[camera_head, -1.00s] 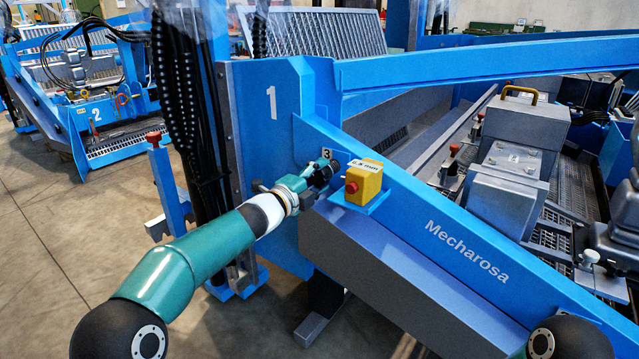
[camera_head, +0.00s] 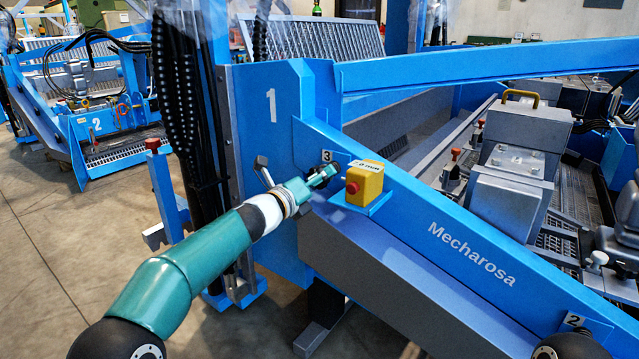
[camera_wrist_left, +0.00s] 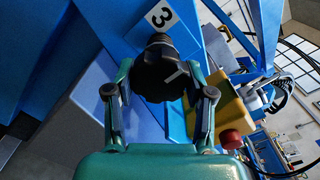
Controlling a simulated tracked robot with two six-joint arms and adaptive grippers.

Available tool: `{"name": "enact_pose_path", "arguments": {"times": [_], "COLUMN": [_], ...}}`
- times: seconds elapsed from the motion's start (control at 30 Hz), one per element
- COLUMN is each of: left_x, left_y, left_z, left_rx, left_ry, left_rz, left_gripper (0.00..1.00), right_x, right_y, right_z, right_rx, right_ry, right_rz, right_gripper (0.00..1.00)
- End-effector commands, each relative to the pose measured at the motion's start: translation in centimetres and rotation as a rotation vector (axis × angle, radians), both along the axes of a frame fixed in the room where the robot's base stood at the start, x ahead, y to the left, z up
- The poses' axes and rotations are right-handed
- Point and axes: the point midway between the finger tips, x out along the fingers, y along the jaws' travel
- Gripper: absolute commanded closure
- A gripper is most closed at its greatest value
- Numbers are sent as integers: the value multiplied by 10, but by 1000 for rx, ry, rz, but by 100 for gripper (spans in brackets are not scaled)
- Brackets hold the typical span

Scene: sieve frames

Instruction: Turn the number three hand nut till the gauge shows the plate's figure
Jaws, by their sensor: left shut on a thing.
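The number three hand nut (camera_wrist_left: 158,78) is a dark round knob with a pale line on its face. In the left wrist view it sits between the two fingers of my left gripper (camera_wrist_left: 160,92), which is shut on it. In the head view my left gripper (camera_head: 326,173) reaches the blue frame just below the white "3" plate (camera_head: 327,156); the nut is mostly hidden there. The "3" plate also shows in the wrist view (camera_wrist_left: 161,15). A yellow box (camera_head: 370,185) with a red button stands right of the gripper. Its top label is too small to read surely. My right gripper is out of view.
A small bent handle (camera_head: 263,170) sticks out left of the gripper. Open floor (camera_head: 60,270) lies at the left.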

Motion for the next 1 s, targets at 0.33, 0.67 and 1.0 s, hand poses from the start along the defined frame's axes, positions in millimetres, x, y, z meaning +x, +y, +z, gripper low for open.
{"name": "enact_pose_path", "arguments": {"times": [0.33,0.67,1.0], "left_x": [0,0,0], "left_y": [-4,-3,-1], "left_z": [-9,-9,-4], "left_rx": [31,28,25], "left_ry": [-5,-5,-11], "left_rz": [-7,-7,-3], "left_gripper": [81,27,21], "right_x": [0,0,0], "right_y": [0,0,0], "right_z": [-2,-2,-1], "right_rx": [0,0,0], "right_ry": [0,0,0], "right_rz": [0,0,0], "right_gripper": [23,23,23]}}
